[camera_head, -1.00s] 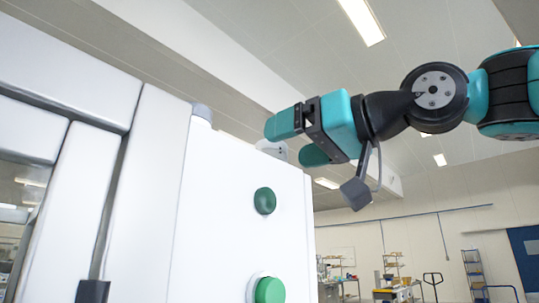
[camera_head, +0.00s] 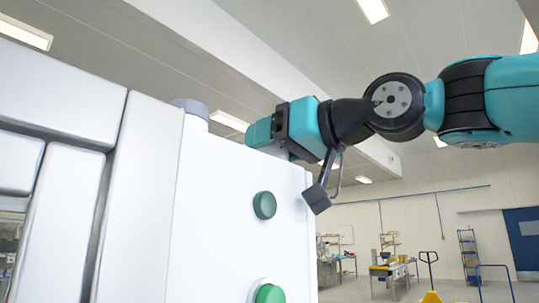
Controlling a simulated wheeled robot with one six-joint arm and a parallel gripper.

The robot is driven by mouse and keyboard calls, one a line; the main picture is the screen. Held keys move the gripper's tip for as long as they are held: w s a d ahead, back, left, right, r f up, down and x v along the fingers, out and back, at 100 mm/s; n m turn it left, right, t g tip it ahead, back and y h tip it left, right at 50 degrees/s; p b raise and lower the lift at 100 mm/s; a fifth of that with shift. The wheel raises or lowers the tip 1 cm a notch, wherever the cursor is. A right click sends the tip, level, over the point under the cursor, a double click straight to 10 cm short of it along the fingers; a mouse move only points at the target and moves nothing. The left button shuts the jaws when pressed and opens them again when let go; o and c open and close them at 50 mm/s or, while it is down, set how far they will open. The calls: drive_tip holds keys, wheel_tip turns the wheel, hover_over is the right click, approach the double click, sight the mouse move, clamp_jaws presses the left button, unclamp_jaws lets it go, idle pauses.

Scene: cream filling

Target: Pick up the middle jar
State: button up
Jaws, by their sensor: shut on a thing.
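My gripper (camera_head: 264,138) is at the top right edge of the white machine, with one teal finger in plain view. The other finger and most of what lies between them are hidden behind that finger and the machine's edge. My gripper is shut on a jar, which hardly shows now. Another jar with a grey lid (camera_head: 190,107) stands on the machine's top, to the left of my gripper and apart from it. Only its upper part shows. I cannot tell from this view which jar is the middle one.
The white machine (camera_head: 235,215) fills the left and centre, with a green button (camera_head: 264,205) on its side and another (camera_head: 269,294) below. A yellow pallet truck (camera_head: 430,296), workbenches and shelves stand far off at the right. The air right of the machine is free below my arm.

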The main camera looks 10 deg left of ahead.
wheel_tip(320, 180, up, 20)
drive_tip(key=p, duration=1.1)
drive_tip(key=shift+p, duration=0.3)
